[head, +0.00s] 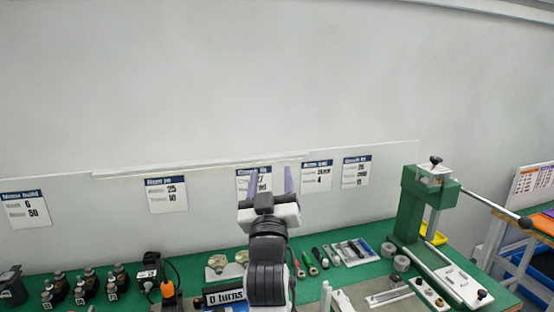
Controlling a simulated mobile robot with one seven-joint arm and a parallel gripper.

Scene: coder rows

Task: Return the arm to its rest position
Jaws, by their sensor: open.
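My gripper (269,180) is in the middle of the head view, at the end of my black and white arm (267,265). Its two purple-grey fingers point up and stand apart, with nothing between them. The fingers show in front of the wall and partly cover a posted card (242,180). My arm rises from the bottom edge of the picture and hides part of the green bench (203,270) behind it.
A green press (411,205) with a long lever stands at the right of the bench. Several dark small units (83,285) stand at the left. A "0 turns" display (223,297) and small tools (348,252) flank my arm.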

